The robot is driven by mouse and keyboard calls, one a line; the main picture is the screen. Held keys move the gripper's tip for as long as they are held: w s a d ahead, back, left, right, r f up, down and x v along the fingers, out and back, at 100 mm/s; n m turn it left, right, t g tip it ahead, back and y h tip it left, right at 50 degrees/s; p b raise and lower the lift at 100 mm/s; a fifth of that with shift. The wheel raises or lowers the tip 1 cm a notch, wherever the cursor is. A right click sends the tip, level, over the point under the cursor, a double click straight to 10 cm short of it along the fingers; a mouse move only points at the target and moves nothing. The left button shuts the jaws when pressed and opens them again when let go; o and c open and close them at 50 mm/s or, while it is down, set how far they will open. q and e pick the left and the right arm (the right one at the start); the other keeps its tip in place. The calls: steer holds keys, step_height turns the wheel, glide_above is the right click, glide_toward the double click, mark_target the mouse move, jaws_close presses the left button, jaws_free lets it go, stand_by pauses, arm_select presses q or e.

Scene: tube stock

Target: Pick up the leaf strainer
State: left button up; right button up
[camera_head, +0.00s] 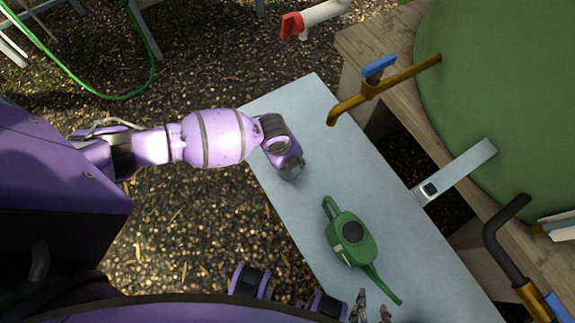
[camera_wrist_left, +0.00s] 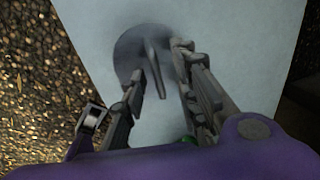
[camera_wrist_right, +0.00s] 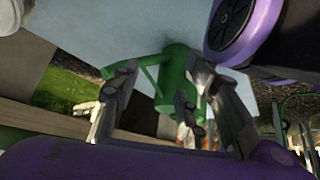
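A grey round piece with a thin upright stem (camera_wrist_left: 128,48), which looks like the leaf strainer, stands on the pale table in the left wrist view. My left gripper (camera_wrist_left: 158,66) is open over it, its fingers apart on either side of the stem; touching cannot be told. In the head view my left gripper (camera_head: 291,168) is above the table's left side and mostly hides the grey piece. My right gripper (camera_head: 371,306) shows at the bottom edge; in the right wrist view (camera_wrist_right: 163,72) its fingers are apart, with nothing clearly held.
A green device with straps (camera_head: 350,240) lies on the pale table (camera_head: 300,110), close to my right gripper. A brass tap with a blue handle (camera_head: 375,80) overhangs the far edge, beside the large green barrel (camera_head: 490,80).

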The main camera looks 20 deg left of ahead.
arm_select(q)
jaws_close()
stand_by(0.3)
